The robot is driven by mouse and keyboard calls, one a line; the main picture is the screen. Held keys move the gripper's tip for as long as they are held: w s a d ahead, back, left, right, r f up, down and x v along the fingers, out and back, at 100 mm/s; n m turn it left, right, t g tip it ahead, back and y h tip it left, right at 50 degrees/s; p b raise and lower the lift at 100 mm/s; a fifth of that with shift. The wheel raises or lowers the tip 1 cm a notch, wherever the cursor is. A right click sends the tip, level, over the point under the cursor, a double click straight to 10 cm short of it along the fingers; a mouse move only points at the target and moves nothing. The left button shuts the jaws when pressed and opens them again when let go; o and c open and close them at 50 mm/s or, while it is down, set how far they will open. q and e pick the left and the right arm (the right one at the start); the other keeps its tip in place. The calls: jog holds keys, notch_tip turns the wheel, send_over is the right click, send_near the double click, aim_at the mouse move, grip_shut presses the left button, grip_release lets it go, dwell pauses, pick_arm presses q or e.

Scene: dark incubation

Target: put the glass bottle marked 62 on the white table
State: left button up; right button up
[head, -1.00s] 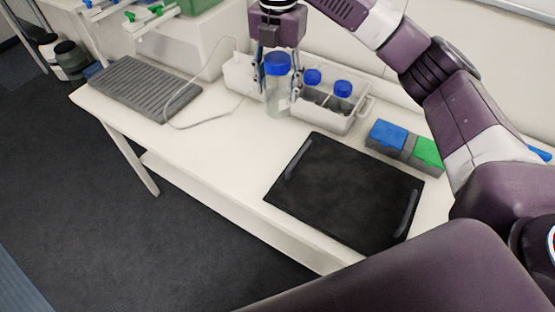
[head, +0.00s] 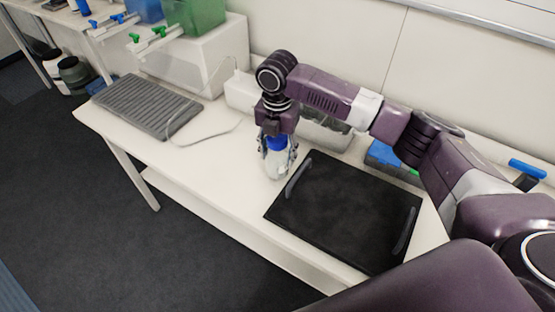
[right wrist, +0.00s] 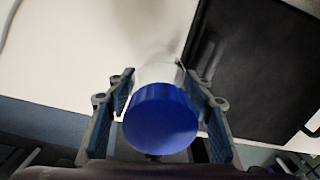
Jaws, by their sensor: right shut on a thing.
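The glass bottle (head: 276,166) with a blue cap is upright between the fingers of my right gripper (head: 277,150), which is shut on it. It is over or on the white table (head: 215,160), just left of the black tray; I cannot tell if its base touches. In the right wrist view the blue cap (right wrist: 160,122) faces the camera between the two fingers (right wrist: 160,110), with clear glass beyond it. The number on the bottle cannot be read. My left gripper is not in view.
A black tray (head: 345,215) with grey handles lies right of the bottle. A bottle rack (head: 325,132) and blue box (head: 380,155) stand behind, partly hidden by my arm. A grey ridged mat (head: 145,103) and cable lie at left.

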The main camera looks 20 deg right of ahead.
aim_at(277, 162)
jog(key=shift+f, duration=1.55)
jog(key=shift+f, duration=0.1)
jog(key=o, duration=1.4)
jog(key=shift+o, duration=0.2)
notch_tip(277, 162, up, 12)
jog(key=shift+r+b, duration=0.1)
jog(key=shift+b, duration=0.95)
